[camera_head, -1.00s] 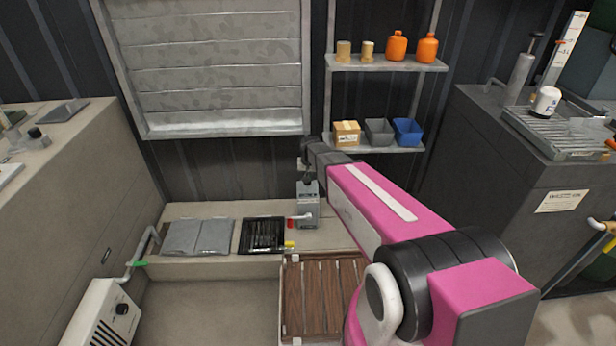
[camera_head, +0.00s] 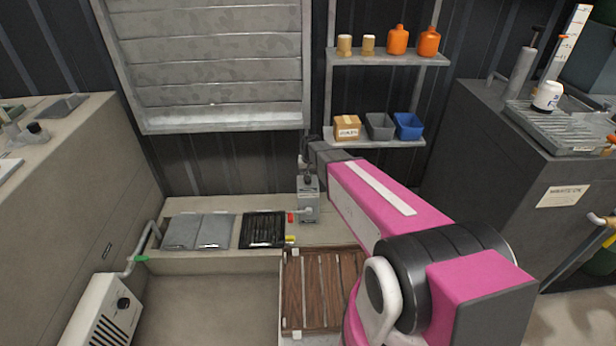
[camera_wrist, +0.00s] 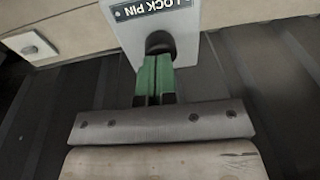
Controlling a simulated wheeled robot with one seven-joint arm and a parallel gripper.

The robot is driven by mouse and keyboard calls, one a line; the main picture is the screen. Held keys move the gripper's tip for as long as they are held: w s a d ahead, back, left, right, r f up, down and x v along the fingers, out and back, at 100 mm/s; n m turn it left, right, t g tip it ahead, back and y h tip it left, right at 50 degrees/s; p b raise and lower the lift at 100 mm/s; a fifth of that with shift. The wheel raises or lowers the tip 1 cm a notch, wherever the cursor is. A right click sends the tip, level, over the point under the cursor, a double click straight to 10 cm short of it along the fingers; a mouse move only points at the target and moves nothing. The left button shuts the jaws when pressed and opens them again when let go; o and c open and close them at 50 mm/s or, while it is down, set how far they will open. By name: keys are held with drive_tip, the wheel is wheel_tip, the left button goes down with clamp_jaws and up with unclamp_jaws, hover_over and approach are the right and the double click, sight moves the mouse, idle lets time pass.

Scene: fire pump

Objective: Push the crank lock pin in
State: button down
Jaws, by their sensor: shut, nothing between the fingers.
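In the wrist view a pale grey plate (camera_wrist: 186,30) carries a label that reads "LOCK PIN" upside down. A black round knob (camera_wrist: 160,42), the pin's head, sticks out just under the label. My gripper (camera_wrist: 157,62) has green fingers, closed together, with their tips right at the knob. They look in contact with it, but a small gap cannot be ruled out. How deep the pin sits is hidden. In the head view a grey box (camera_head: 308,200) stands on the low bench below the end of my arm; the pin cannot be made out there.
The low bench (camera_head: 200,259) holds grey panels (camera_head: 198,231) and a black grate (camera_head: 263,229). A slatted wooden platform (camera_head: 322,290) lies in front. A shelf (camera_head: 388,142) with bins hangs behind my arm. A dark cabinet (camera_head: 530,170) stands right, a beige one left.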

wheel_tip(320, 180, up, 12)
drive_tip(key=s+r, duration=0.1)
drive_tip(key=s, duration=0.1)
drive_tip(key=s+d, duration=0.6)
drive_tip(key=s, duration=0.4)
drive_tip(key=s+d+g, duration=0.1)
drive_tip(key=s+d, duration=0.6)
drive_tip(key=s, duration=0.4)
drive_tip(key=shift+d+f+h, duration=0.25)
drive_tip(key=shift+f+h, duration=0.05)
drive_tip(key=shift+f, duration=0.1)
drive_tip(key=shift+a, duration=0.1)
